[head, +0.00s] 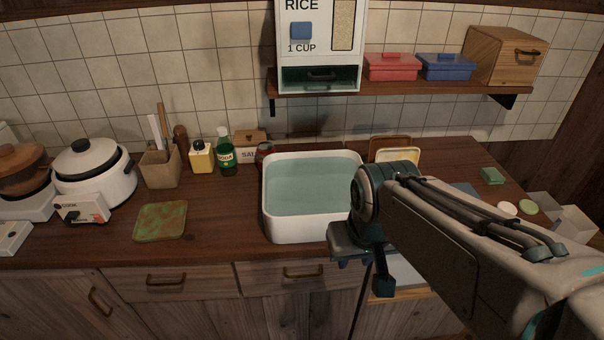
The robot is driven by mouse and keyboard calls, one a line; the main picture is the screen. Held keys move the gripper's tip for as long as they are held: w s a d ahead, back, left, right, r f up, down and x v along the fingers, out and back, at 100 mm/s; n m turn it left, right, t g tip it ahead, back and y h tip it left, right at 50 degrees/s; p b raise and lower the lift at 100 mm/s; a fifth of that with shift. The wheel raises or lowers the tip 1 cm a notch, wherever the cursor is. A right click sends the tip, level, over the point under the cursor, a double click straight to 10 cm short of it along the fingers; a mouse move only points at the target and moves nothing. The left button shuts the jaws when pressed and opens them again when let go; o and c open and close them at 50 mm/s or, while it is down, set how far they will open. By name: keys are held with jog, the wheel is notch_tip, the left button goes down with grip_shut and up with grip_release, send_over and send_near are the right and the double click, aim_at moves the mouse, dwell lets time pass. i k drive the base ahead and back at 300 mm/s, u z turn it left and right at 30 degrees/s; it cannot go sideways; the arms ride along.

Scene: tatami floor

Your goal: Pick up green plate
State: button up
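A square green plate with brown mottling (161,221) lies flat on the left part of the wooden counter, near its front edge. A small pale green round thing (528,207) lies at the far right of the counter.
The white basin (272,229) stands between plate and gripper. Behind the plate are a utensil holder (160,170), a yellow bottle (201,158) and a green bottle (226,157). A white rice cooker (92,176) stands left. A shelf (430,88) hangs above. Counter around the plate is clear.

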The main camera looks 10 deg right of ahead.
aim_at(161, 221)
jog(key=z, duration=2.25)
jog(key=k, duration=1.15)
jog(key=u, duration=2.05)
jog(key=i, duration=1)
